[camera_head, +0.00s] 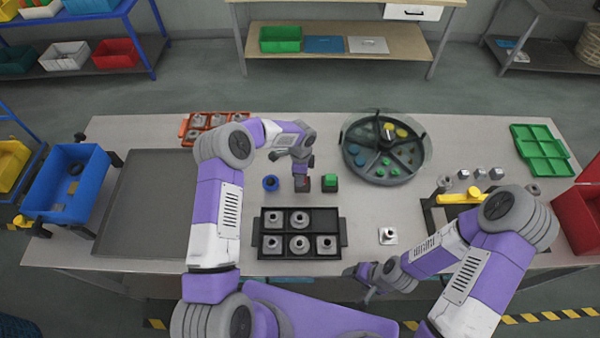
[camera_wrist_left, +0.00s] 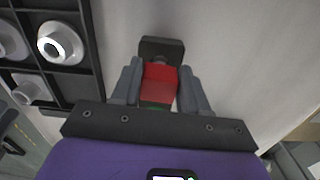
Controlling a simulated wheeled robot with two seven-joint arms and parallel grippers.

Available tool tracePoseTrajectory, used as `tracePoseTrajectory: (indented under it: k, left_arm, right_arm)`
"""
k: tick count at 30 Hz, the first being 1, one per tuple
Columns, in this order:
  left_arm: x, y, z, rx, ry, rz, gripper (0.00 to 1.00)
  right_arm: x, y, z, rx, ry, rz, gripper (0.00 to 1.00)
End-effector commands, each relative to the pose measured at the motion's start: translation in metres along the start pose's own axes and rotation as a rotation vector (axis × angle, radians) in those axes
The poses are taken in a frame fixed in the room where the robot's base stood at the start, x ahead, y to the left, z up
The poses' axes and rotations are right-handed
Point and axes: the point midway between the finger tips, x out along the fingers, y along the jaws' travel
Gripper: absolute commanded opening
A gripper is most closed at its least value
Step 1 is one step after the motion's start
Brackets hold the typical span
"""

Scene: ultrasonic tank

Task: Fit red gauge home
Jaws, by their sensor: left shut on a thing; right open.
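The red gauge (camera_wrist_left: 159,82) is a red block between the fingers of my left gripper (camera_wrist_left: 160,95) in the left wrist view. My left gripper is shut on it. A dark block (camera_wrist_left: 162,48) lies just beyond the red gauge; I cannot tell whether the two touch. In the head view my left gripper (camera_head: 302,186) points down between a blue round piece (camera_head: 271,183) and a green block on a dark base (camera_head: 329,182); it hides most of the red gauge there. My right gripper (camera_head: 366,282) is open and empty near the table's front edge.
A black tray (camera_head: 341,232) with several grey parts stands in front of my left gripper. A round divided tray (camera_head: 428,152) is behind right. An orange tray (camera_head: 183,130) is behind left. A grey part (camera_head: 388,236) lies alone on the right. A flat grey tray (camera_head: 150,205) lies left.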

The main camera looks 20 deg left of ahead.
Motion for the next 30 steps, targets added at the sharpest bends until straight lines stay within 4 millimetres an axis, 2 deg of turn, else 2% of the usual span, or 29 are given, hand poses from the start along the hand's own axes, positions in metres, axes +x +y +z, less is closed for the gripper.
tracePoseTrajectory:
  k: [30]
  left_arm:
    - [-0.0007,-0.0004,0.0011,0.0,0.0,0.0,0.08]
  right_arm:
    - [0.0055,0.0021,-0.0002,0.0,0.0,0.0,0.69]
